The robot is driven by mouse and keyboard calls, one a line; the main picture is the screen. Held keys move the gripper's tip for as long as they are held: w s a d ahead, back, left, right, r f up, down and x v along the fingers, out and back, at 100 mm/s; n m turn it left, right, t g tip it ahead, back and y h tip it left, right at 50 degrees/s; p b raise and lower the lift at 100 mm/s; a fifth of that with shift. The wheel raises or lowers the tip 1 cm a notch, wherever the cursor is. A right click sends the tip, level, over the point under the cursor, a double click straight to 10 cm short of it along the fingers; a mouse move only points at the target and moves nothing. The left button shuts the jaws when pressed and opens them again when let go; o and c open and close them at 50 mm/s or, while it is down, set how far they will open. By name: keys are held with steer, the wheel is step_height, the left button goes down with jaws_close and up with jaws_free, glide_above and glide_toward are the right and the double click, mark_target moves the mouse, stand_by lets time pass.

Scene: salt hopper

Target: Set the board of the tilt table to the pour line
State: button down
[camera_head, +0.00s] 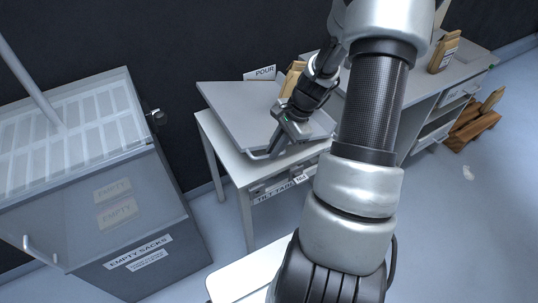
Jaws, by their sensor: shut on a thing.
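The tilt table (203,128) stands left of my arm, with a "TILT TABLE" label on its front. Its grey board (232,103) lies on top and looks slightly raised above the table top; its exact angle is hard to tell. A sign reading "POUR" (261,73) stands behind the board's back edge. A handle bar (257,157) runs along the board's front edge. My gripper (276,147) is at that front edge, shut on the handle. The fingertips are small in the picture, and my arm hides the board's right part.
A grey bin labelled "EMPTY SACKS" (138,252) stands at the left. Floor is clear between bin and table.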

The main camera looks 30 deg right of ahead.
steer(key=shift+d+r, duration=0.25)
steer(key=shift+r, duration=0.2)
steer(key=c, duration=1.8)
jaws_free()
steer(key=shift+f, duration=0.1)
steer(key=shift+c, duration=0.2)
steer(key=p+v, duration=0.2)
steer(key=v, duration=1.5)
steer(key=shift+d, duration=0.2)
steer(key=shift+r, duration=0.25)
